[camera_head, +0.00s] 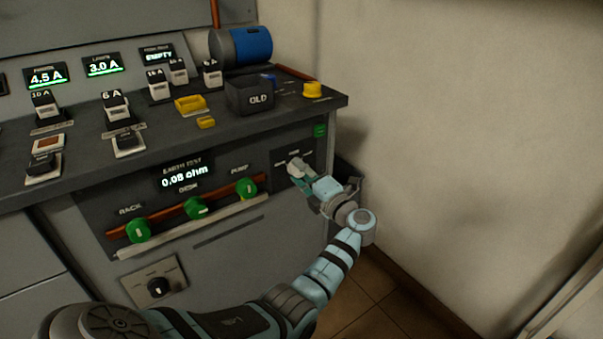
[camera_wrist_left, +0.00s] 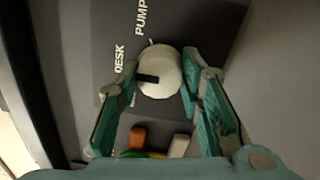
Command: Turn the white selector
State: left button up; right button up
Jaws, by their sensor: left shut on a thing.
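The white selector (camera_head: 295,166) is a round white knob on the front panel of the desk, at the right end. In the left wrist view the selector (camera_wrist_left: 162,72) shows a dark pointer mark on its left side, with the words DESK and PUMP on the panel beside it. My left gripper (camera_head: 303,178) is at the panel, shut on the selector. In the wrist view its teal fingers (camera_wrist_left: 160,82) stand on either side of the knob. The gripper partly hides the selector in the head view. My right gripper is not in view.
Green knobs (camera_head: 196,208) sit along a red bar on the panel, left of the selector, under a display (camera_head: 185,176) reading 0.08 ohm. A black rotary switch (camera_head: 157,287) is lower left. A dark box marked OLD (camera_head: 250,97) stands on the desk top. A wall (camera_head: 450,110) bounds the right.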

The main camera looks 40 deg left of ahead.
pick_arm(q)
jog(key=o, duration=1.2)
jog(key=shift+c, duration=0.2)
jog(key=v, duration=0.7)
jog(key=shift+d, duration=0.25)
